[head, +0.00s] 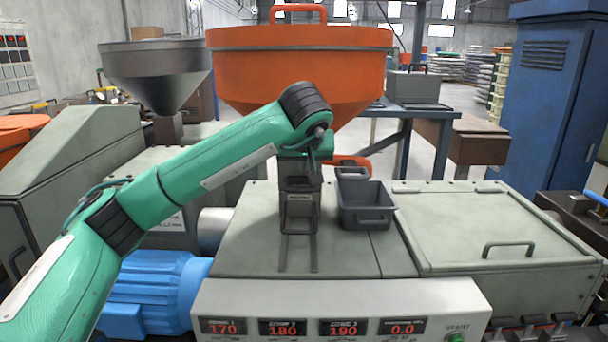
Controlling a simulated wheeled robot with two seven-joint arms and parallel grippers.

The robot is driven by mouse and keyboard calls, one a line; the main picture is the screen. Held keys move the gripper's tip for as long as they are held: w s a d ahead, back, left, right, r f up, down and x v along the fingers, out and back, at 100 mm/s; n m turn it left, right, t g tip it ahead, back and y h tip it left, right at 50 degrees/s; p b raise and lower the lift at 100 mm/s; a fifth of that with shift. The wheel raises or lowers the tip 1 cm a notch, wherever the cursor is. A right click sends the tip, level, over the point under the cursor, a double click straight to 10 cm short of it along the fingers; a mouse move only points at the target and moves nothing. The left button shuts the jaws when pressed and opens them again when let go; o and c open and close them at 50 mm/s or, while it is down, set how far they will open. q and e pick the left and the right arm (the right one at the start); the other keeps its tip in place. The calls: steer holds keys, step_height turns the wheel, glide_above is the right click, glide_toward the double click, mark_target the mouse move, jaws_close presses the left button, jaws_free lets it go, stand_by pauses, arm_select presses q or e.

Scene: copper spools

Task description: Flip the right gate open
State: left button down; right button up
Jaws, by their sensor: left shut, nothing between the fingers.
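A wide grey-green hinged cover (470,218) with a bar handle (508,248) lies flat and shut on the right of the machine top; it looks like the right gate. My left gripper (312,158) is at the end of the green arm, in front of the throat under the orange hopper (295,65). It is shut with nothing in it, well to the left of the cover and apart from it. The fingers are small and hard to make out against the dark throat. My right gripper is out of view.
A grey open bin (366,206) stands between the throat and the cover. A control panel (340,315) with red displays runs along the front. A blue motor (150,290) is at lower left. The space above the cover is clear.

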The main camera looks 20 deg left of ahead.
mark_target(304, 180)
arm_select(q)
steer(key=x, duration=0.8)
steer(key=shift+f, duration=0.25)
steer(key=shift+w+a+f+p, duration=0.15)
steer(key=shift+w+f+p, duration=0.15)
steer(key=shift+w+f, duration=0.15)
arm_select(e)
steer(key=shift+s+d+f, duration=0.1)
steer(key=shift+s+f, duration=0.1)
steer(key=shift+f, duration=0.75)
arm_select(q)
steer(key=shift+r, duration=0.1)
